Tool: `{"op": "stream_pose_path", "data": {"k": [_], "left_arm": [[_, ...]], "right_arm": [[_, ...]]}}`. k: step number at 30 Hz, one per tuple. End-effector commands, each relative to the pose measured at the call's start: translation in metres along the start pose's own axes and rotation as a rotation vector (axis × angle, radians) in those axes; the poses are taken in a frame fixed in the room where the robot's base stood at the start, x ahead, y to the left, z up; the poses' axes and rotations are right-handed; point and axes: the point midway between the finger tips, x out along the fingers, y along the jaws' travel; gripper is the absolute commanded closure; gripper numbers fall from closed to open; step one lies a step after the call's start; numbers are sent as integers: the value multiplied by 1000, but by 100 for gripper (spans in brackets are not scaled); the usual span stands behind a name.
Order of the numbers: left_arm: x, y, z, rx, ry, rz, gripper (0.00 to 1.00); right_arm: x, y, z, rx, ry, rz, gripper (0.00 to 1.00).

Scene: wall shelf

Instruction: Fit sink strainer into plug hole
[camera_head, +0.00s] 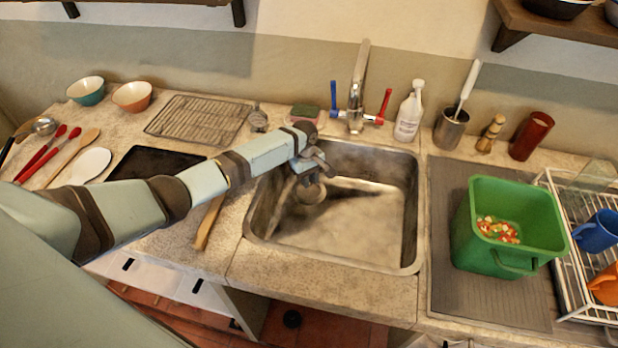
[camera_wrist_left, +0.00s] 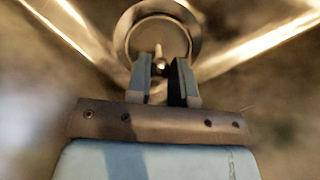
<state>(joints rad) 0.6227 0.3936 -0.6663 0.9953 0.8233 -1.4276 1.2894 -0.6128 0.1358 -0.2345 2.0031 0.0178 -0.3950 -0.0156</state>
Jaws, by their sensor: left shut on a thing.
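My left gripper (camera_head: 311,176) reaches down into the left part of the steel sink (camera_head: 350,225). In the left wrist view its fingers (camera_wrist_left: 162,66) close on the small upright knob of the round metal sink strainer (camera_wrist_left: 148,38). A wider metal ring, the plug hole's rim (camera_wrist_left: 122,33), shows around the strainer. The strainer appears lined up with it, but whether it sits in the hole or just above it I cannot tell. In the head view a round metal part (camera_head: 311,193) shows below the gripper, partly hidden by it. My right gripper is not in view.
The tap (camera_head: 358,85) with blue and red handles stands behind the sink. A green tub (camera_head: 485,258) with scraps stands on the mat to the right, beside the dish rack (camera_head: 572,265). A black tray (camera_head: 150,163) lies left, under my left arm.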

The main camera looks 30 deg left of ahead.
Motion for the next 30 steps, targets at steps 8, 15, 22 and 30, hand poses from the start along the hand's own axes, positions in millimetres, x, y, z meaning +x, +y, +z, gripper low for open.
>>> {"op": "stream_pose_path", "data": {"k": [8,15,22,30], "left_arm": [[8,0,-1,0,0,-1,100],[8,0,-1,0,0,-1,49],[8,0,-1,0,0,-1,49],[-27,0,-2,0,1,2,49]], "right_arm": [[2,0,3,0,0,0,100],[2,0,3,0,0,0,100],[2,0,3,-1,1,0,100],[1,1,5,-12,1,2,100]]}}
